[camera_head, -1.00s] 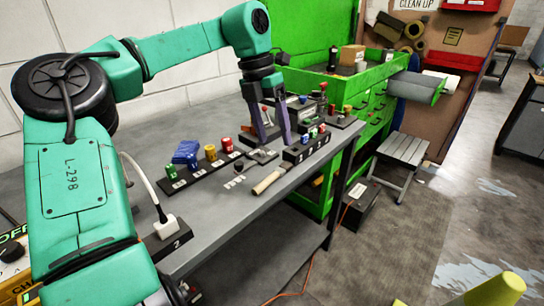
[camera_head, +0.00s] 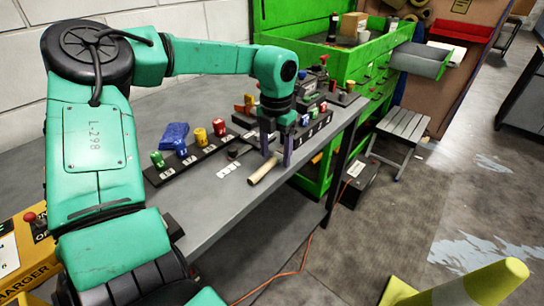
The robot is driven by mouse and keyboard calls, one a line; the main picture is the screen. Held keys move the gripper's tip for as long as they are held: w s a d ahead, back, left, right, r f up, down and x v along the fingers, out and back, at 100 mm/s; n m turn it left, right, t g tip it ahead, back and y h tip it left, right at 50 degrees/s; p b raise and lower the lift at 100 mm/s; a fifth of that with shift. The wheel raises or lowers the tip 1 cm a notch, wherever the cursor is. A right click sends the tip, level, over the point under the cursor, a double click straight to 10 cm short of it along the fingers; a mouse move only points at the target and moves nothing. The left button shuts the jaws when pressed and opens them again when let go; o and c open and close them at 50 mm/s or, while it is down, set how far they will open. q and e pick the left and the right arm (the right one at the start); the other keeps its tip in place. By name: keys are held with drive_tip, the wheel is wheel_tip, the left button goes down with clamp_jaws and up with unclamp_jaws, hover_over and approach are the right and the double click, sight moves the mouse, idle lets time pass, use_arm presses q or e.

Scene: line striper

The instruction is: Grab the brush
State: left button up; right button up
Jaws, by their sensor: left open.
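The brush (camera_head: 264,169) lies on the grey workbench near its front edge, with its pale wooden handle pointing toward the lower left. Its far end is hidden by my left gripper. My left gripper (camera_head: 276,158) is open and points down over the brush, one finger to each side of it in the picture. I cannot tell whether the fingers touch it. My right gripper is not in view.
A numbered rack (camera_head: 190,160) with coloured pieces stands left of the brush, and a blue cloth-like object (camera_head: 174,136) lies behind it. Another rack (camera_head: 311,127) is close on the right. A grey step stool (camera_head: 402,126) stands beyond the bench.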

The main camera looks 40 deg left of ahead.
use_arm(q)
drive_tip(key=shift+a+f, duration=0.1)
drive_tip(key=shift+f, duration=0.1)
clamp_jaws()
